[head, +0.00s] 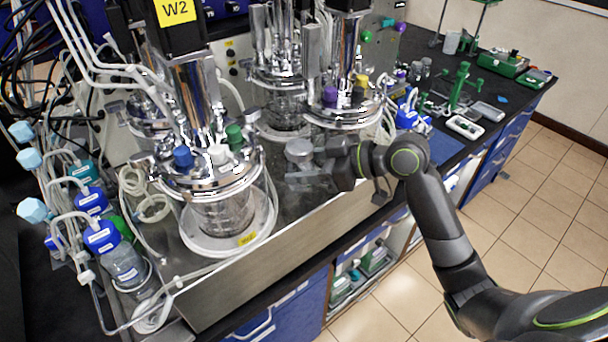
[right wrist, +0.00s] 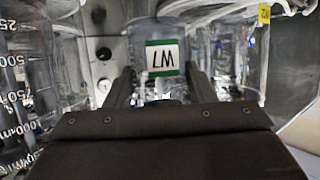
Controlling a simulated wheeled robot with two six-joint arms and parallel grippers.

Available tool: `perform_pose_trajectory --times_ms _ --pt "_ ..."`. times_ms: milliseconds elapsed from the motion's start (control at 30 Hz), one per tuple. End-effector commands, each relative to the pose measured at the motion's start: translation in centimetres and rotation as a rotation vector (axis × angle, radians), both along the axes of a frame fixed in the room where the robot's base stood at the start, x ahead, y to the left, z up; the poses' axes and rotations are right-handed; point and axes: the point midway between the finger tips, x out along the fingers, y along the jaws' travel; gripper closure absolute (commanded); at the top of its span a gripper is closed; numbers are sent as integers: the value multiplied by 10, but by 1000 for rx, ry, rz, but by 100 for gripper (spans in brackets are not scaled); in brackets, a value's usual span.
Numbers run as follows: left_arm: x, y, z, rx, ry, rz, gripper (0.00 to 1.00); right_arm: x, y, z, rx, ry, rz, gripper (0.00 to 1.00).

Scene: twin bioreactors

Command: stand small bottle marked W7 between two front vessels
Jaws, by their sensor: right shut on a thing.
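The small bottle marked W7 (right wrist: 162,57) shows in the right wrist view, its white label with green edges upside down in that picture. In the head view its grey cap (head: 299,149) shows between the near front vessel (head: 224,212) and the far front vessel (head: 342,116). My right gripper (head: 308,178) reaches in from the right and is shut on the bottle; its two fingers (right wrist: 160,86) flank the glass in the wrist view. Whether the bottle's base touches the metal tray is hidden. My left gripper is not in view.
The metal tray (head: 240,284) carries the vessels, with its raised front edge under my right arm. Tubing and blue-capped bottles (head: 103,236) crowd the left. Graduated glass (right wrist: 22,75) stands close at left in the wrist view. A green stand (head: 460,85) is at the back right.

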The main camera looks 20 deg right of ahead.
Motion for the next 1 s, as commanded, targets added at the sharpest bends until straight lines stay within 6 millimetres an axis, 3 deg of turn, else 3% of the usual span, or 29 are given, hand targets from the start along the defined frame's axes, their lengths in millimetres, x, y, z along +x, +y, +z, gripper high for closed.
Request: perform_pose_trajectory --times_ms 267,400,800,833,1000 --pt "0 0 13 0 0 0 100 -1 0 -34 5 6 -2 77" --pt "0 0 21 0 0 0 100 3 1 -39 3 0 -1 77" --pt "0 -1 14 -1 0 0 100 3 1 -47 1 -1 -1 77" --pt "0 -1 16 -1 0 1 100 3 1 -45 1 -1 -1 47" --pt "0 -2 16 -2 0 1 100 3 1 -45 0 0 -1 29"
